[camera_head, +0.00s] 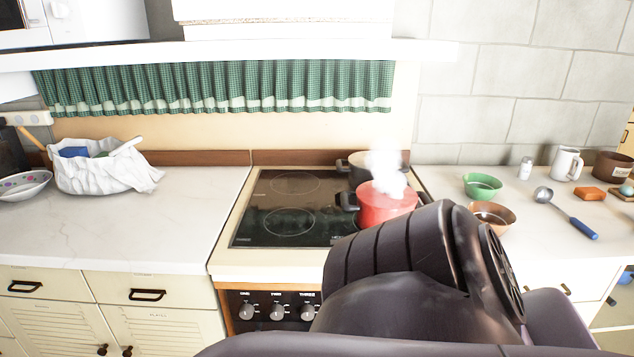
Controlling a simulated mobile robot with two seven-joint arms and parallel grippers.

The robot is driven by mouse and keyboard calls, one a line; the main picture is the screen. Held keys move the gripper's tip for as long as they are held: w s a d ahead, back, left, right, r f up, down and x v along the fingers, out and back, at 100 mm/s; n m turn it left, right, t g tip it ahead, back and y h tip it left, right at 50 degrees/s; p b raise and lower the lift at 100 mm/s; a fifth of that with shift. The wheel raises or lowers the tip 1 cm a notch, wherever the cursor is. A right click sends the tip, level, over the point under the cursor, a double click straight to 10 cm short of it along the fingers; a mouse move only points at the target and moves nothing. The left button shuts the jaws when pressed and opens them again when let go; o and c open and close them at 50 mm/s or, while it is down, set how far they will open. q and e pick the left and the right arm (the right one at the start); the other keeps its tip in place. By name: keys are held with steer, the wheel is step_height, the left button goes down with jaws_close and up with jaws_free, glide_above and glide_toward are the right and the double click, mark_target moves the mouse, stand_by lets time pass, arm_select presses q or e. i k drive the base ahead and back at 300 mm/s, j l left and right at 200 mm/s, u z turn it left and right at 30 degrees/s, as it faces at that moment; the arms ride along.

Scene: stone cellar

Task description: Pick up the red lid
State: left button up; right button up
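A red pot (383,208) with dark handles stands on the right front part of the black cooktop (290,228). White steam (386,170) rises from its top and covers part of the rim. I cannot make out a separate red lid, and cannot tell whether one lies on the pot under the steam. A large dark link of my arm fills the lower middle and right of the view and hides the area in front of the pot. Neither of my grippers shows.
A dark pot (354,168) stands behind the red one. Right of the stove are a green bowl (482,187), a brown bowl (497,212), a blue-handled ladle (570,216) and a white mug (567,163). A white bag (95,175) lies far left; the left counter (190,215) is mostly clear.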

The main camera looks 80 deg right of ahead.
mark_target(365, 193)
steer(key=z, duration=3.55)
